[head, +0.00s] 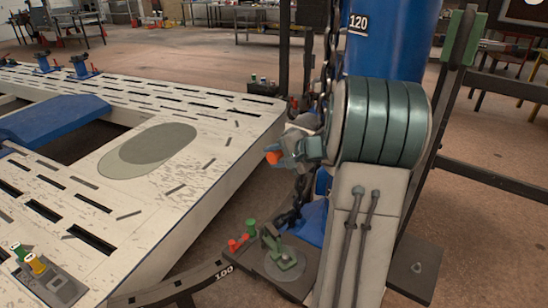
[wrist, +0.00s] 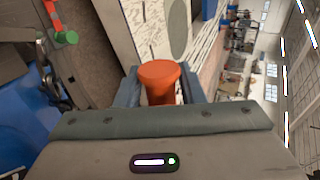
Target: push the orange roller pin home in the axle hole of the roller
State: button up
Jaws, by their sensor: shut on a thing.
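The orange roller pin (wrist: 160,82) stands between the two jaws of my gripper (wrist: 160,92) in the wrist view, its flared round head toward the camera. The jaws close on it from both sides. In the head view my gripper (head: 280,156) is in the air just off the right edge of the white bench, with the orange pin (head: 272,158) showing at its tip. A small green fitting (head: 285,258) sits on a dark plate below. I cannot tell whether it is the roller, and no axle hole is clearly visible.
The white slotted bench (head: 190,195) fills the left. A chain (head: 299,195) hangs behind my gripper, near a blue column (head: 388,40). A peg block (head: 50,285) is at lower left.

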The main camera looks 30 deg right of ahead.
jog(key=shift+w+d, duration=0.15)
jog(key=shift+d, duration=0.2)
jog(key=o, duration=1.2)
jog(key=v, duration=1.4)
jog(key=shift+w, duration=0.1)
